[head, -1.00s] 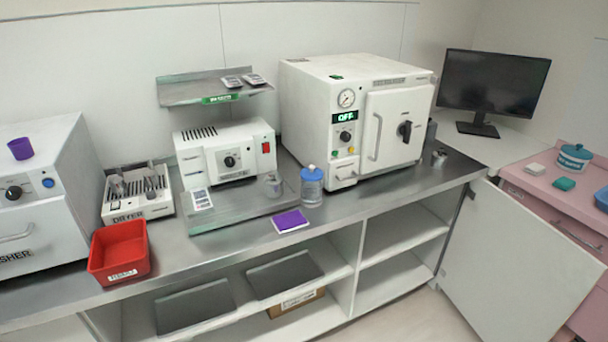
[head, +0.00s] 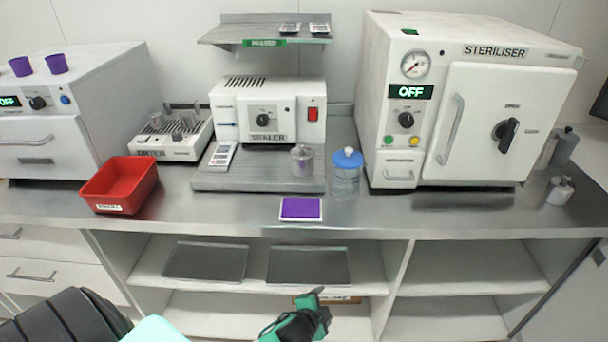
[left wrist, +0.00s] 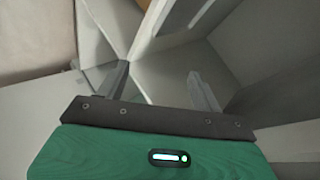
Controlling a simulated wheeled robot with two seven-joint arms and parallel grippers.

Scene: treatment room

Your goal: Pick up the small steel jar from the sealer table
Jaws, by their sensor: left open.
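The small steel jar (head: 302,161) stands upright on the grey sealer table (head: 225,182), at its right end in front of the white sealer (head: 268,110). My left gripper (head: 318,300) is low in the head view, in front of the open shelves and well below the worktop, apart from the jar. In the left wrist view its two fingers (left wrist: 160,85) are spread with nothing between them. The jar does not show in the left wrist view. My right gripper is not in view.
A blue-lidded clear jar (head: 346,178) stands just right of the sealer table. A purple pad (head: 300,208) lies in front, and a red bin (head: 120,185) stands at left. The steriliser (head: 470,110) stands at right. An overhead shelf (head: 240,32) hangs above the sealer.

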